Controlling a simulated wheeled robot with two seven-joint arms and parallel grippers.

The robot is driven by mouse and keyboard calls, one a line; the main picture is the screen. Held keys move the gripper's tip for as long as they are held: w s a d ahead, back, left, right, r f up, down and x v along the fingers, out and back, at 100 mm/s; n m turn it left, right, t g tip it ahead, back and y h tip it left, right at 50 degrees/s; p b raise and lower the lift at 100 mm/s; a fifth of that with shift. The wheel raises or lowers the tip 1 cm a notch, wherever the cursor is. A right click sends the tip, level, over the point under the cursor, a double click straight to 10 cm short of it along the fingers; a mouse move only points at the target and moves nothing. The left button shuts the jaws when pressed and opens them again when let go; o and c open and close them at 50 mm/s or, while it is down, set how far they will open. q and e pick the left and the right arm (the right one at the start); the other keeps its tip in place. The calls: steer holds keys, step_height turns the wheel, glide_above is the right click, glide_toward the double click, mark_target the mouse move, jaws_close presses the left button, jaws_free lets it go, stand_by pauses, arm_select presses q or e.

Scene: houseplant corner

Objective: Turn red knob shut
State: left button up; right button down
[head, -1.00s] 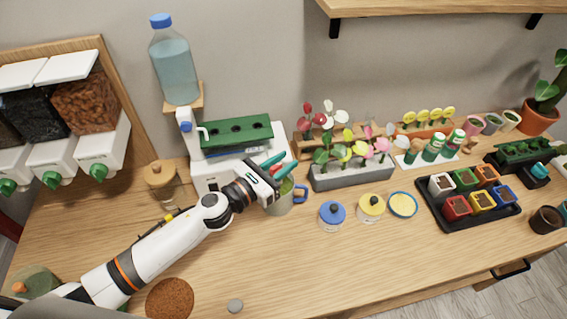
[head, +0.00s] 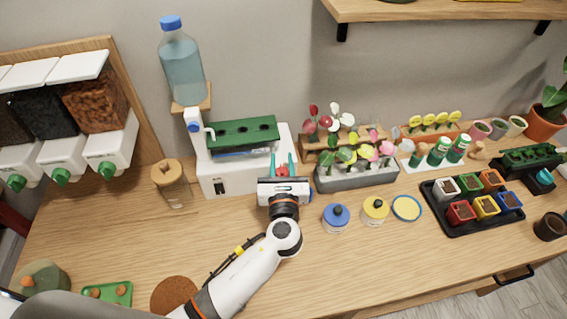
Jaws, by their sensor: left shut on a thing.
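The red knob (head: 283,170) is a small red patch at the front right of the white unit (head: 228,180) with a green planting top. My left gripper (head: 283,162) reaches it from the front, its two teal fingers on either side of the knob and shut on it. The fingers and gripper body cover most of the knob, so its turn angle cannot be read. My right gripper is not in view.
A water bottle (head: 182,68) stands upside-up on a wooden stand behind the unit. A cork-topped jar (head: 172,185) is left of it. Blue-lidded (head: 336,218) and yellow-lidded (head: 374,212) pots stand right of my gripper. A grey flower planter (head: 357,176) is close by.

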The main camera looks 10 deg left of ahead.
arm_select(q)
steer(key=shift+a+n+g+y, duration=0.1)
steer(key=shift+n+g+y, duration=0.3)
steer(key=shift+n+y, duration=0.5)
steer(key=shift+y, duration=0.5)
steer(key=o, duration=1)
steer(key=shift+c, duration=0.2)
steer(key=b+v, duration=0.3)
steer(key=v, duration=0.9)
